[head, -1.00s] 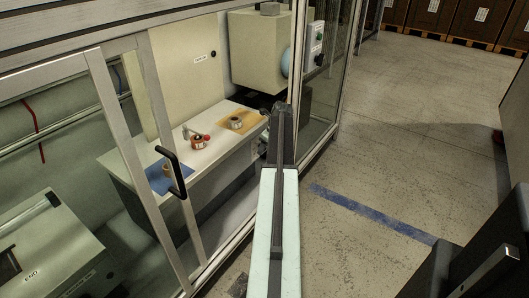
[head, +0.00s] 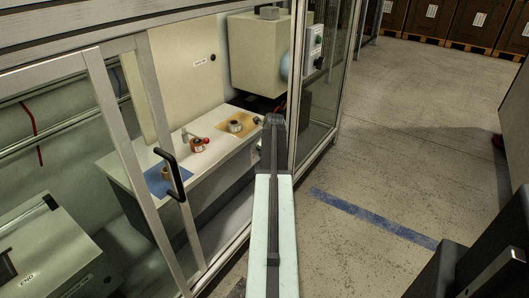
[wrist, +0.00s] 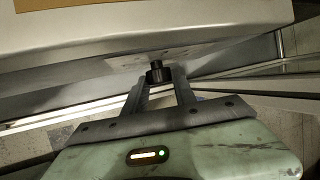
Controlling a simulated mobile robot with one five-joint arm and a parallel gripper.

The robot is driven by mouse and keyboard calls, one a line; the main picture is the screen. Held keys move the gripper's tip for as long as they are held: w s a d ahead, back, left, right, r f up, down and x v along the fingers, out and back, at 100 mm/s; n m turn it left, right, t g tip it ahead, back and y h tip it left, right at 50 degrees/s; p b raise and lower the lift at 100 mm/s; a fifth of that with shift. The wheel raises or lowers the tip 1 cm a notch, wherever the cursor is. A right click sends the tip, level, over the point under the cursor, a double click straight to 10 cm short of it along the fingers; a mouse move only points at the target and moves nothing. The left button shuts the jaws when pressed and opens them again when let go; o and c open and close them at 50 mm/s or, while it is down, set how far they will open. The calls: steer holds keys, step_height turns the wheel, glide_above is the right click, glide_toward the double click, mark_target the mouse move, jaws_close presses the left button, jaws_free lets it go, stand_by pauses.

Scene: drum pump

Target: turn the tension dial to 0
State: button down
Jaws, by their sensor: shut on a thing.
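A small black round knob, the tension dial (wrist: 157,72), sticks out from the grey front face of the white bench (wrist: 190,22) in the wrist view. My gripper (wrist: 159,80) has one finger on each side of it and is shut on it. No dial marks or number can be read. In the head view my arm reaches to the right end of the bench (head: 224,150) and hides the dial and the fingers.
A glazed enclosure with a black door handle (head: 170,173) stands left of my arm. On the bench are an orange mat (head: 248,119), a blue mat (head: 154,183) and a red-handled part (head: 198,147). A grey control box (head: 314,50) is behind.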

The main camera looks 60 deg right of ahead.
steer(key=n+h+b, duration=0.1)
steer(key=h+b, duration=0.2)
steer(key=b, duration=0.2)
steer(key=f+h+b, duration=0.1)
steer(key=h+b, duration=0.2)
steer(key=b, duration=0.2)
steer(key=a+n+h+b, duration=0.1)
steer(key=h+b, duration=0.3)
steer(key=b, duration=0.1)
steer(key=shift+f+n+t+b, duration=0.2)
steer(key=shift+n+t+b, duration=0.1)
steer(key=shift+t, duration=0.1)
steer(key=shift+r, duration=0.15)
steer(key=c, duration=1)
jaws_free()
steer(key=shift+a, duration=0.1)
steer(key=p+v, duration=0.1)
steer(key=v, duration=0.6)
steer(key=shift+s+a, duration=0.15)
steer(key=shift+a, duration=0.2)
